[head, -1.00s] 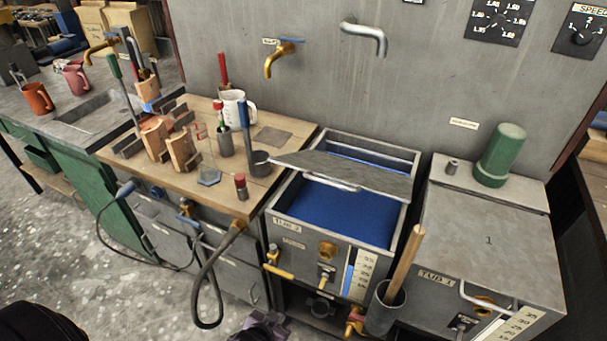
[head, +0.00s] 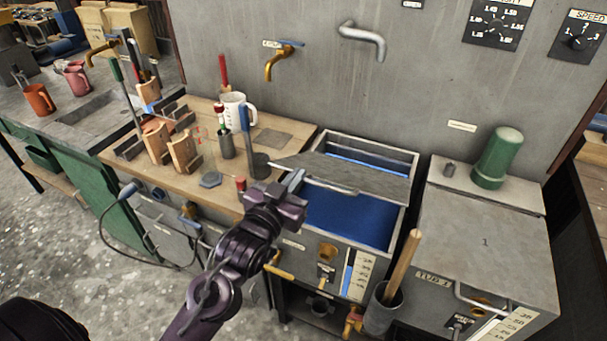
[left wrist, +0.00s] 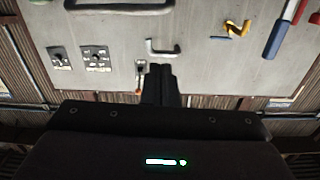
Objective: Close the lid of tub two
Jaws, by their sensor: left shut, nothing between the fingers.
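Tub two (head: 380,248) is a grey metal tank with blue liquid (head: 350,215) showing inside. Its grey lid (head: 365,174) is open, tilted above the tub, with blue visible in front of and behind it. The lid's bar handle (head: 330,186) is on its near edge. My left gripper (head: 297,180) is shut and empty at the tub's front left corner, close to the left end of the handle; I cannot tell whether they touch. The shut fingers also show in the left wrist view (left wrist: 160,72). My right gripper is not in view.
Tub one (head: 485,245), closed, stands to the right with a green cylinder (head: 498,158) behind its lid. A grey holder with a wooden stick (head: 404,262) stands between the tubs in front. A wooden bench (head: 285,122) with cups and tools is at the left.

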